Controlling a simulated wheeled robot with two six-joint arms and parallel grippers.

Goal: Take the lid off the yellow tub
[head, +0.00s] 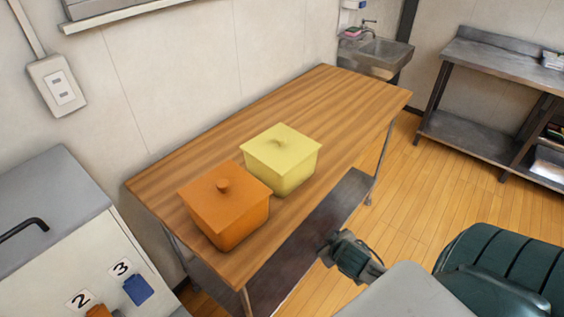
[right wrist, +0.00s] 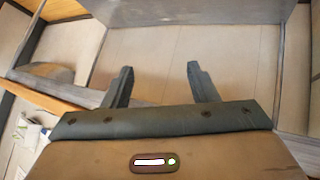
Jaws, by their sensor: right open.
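The yellow tub (head: 294,180) stands on the wooden table with its square yellow lid (head: 290,150) on top. The lid has a small raised handle at its middle. My right gripper (right wrist: 158,72) is open and empty in the right wrist view, with its two dark fingers apart and no tub between them. In the head view, part of my right arm shows in front of the table, apart from the tub. My left gripper is not in view.
An orange tub (head: 234,224) with a knobbed lid stands close to the yellow tub, nearer and to the left. The wooden table (head: 330,95) is clear beyond them. A grey cabinet (head: 45,210) stands at left; a sink (head: 378,55) and metal shelving (head: 490,55) are farther back.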

